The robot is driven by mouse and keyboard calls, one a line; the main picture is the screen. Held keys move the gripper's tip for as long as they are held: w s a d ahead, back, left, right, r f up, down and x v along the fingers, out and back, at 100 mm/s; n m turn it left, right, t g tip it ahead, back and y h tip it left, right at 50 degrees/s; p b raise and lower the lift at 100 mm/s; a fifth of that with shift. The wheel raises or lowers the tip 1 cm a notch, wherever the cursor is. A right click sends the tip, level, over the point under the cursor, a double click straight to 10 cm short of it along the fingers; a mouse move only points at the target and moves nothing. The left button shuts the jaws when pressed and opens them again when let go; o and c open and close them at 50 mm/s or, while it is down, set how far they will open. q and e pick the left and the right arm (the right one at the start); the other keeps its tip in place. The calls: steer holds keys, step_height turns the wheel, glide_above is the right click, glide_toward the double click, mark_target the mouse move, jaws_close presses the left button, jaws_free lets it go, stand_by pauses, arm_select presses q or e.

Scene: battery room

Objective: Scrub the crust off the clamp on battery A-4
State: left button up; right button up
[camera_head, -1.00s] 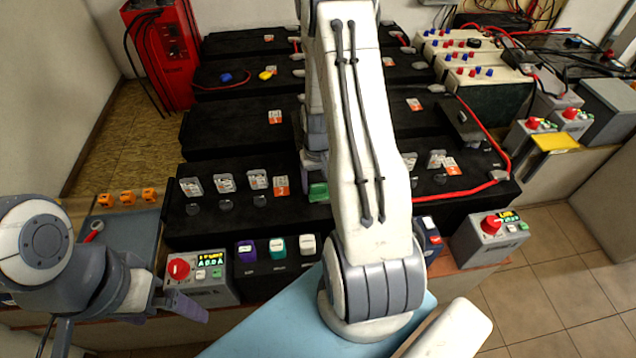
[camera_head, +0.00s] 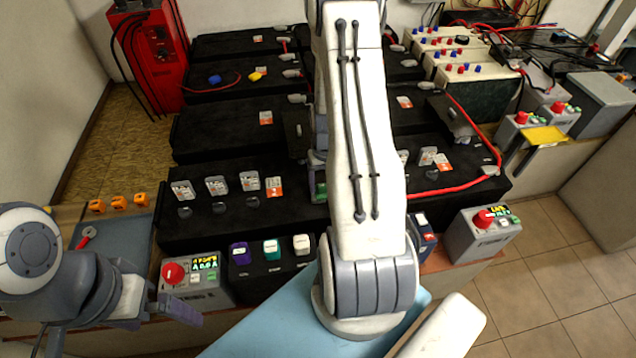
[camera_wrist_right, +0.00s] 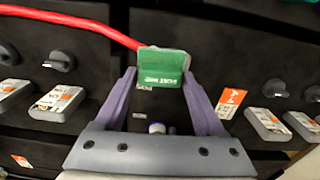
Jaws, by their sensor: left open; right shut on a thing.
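My right gripper (camera_wrist_right: 160,84) is shut on a green block with white lettering (camera_wrist_right: 163,66), likely the brush, held over the black battery row. A red cable (camera_wrist_right: 75,21) runs up to the block in the right wrist view; any clamp at its end is hidden behind the block. In the head view my right arm covers the gripper, and only a sliver of the green block (camera_head: 320,188) shows. Contact between block and clamp cannot be told. No A-4 label is readable. My left gripper (camera_head: 190,311) is open and empty by the front-left control box.
A grey box with a red knob (camera_head: 195,281) stands front left, beside purple, teal and white caps (camera_head: 272,249). Another knob box (camera_head: 480,234) stands front right. A red cable (camera_head: 450,190) crosses the right batteries. A red charger (camera_head: 148,58) stands back left.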

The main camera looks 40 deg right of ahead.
steer(key=shift+f, duration=0.15)
steer(key=shift+w+a+f, duration=0.1)
steer(key=shift+w+a, duration=0.4)
steer(key=shift+a, duration=0.4)
steer(key=shift+w+a+f, duration=0.1)
steer(key=shift+w+a, duration=0.35)
steer(key=shift+a, duration=0.4)
steer(key=shift+r, duration=0.1)
step_height(320, 180, up, 6)
steer(key=p, duration=0.5)
steer(key=shift+w+r+p, duration=0.1)
steer(key=shift+p, duration=0.25)
step_height(320, 180, up, 3)
steer(key=p, duration=0.2)
steer(key=shift+p, duration=0.3)
